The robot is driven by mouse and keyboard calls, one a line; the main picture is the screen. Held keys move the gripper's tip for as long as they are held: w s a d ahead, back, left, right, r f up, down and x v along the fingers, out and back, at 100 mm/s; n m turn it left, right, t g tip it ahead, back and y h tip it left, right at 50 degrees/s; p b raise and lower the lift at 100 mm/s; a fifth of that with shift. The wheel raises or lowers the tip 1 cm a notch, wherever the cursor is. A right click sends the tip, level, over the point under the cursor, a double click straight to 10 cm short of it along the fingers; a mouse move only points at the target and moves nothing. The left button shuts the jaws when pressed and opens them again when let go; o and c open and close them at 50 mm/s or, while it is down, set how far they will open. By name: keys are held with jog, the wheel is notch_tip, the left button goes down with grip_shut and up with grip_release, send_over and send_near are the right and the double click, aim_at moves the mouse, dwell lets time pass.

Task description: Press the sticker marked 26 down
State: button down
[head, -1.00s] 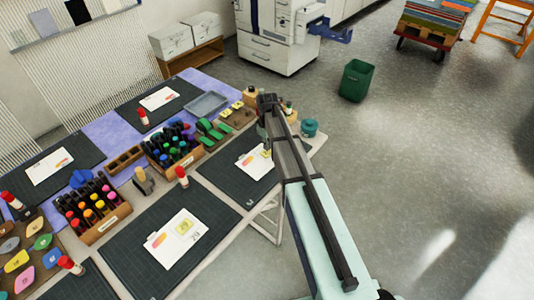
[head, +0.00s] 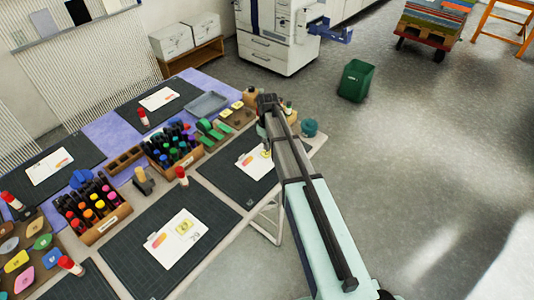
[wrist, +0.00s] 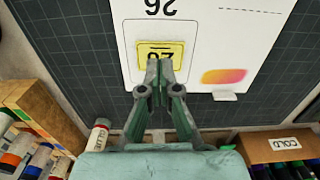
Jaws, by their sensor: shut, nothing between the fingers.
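The yellow sticker (wrist: 160,52) with a dark-bordered label lies within the outlined box on a white card (wrist: 205,50) in the wrist view. Its number reads upside down as 26, partly covered by my fingertips. The card also has 26 printed above the box and an orange-pink gradient patch. My gripper (wrist: 159,70) is shut and empty, its fingertips over the sticker's near edge; I cannot tell whether they touch it. In the head view the card (head: 250,163) lies on a dark cutting mat (head: 222,178), and my arm hides part of the sticker.
A glue stick (wrist: 101,134) and a wooden marker box (wrist: 38,112) stand close at the left in the wrist view. In the head view another card (head: 165,250) with a yellow sticker lies on the front mat.

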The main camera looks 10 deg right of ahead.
jog(key=shift+f+b, duration=0.55)
jog(key=shift+f, duration=0.55)
dwell(0.6)
jog(key=shift+r+p, duration=1.8)
jog(key=shift+r, duration=1.75)
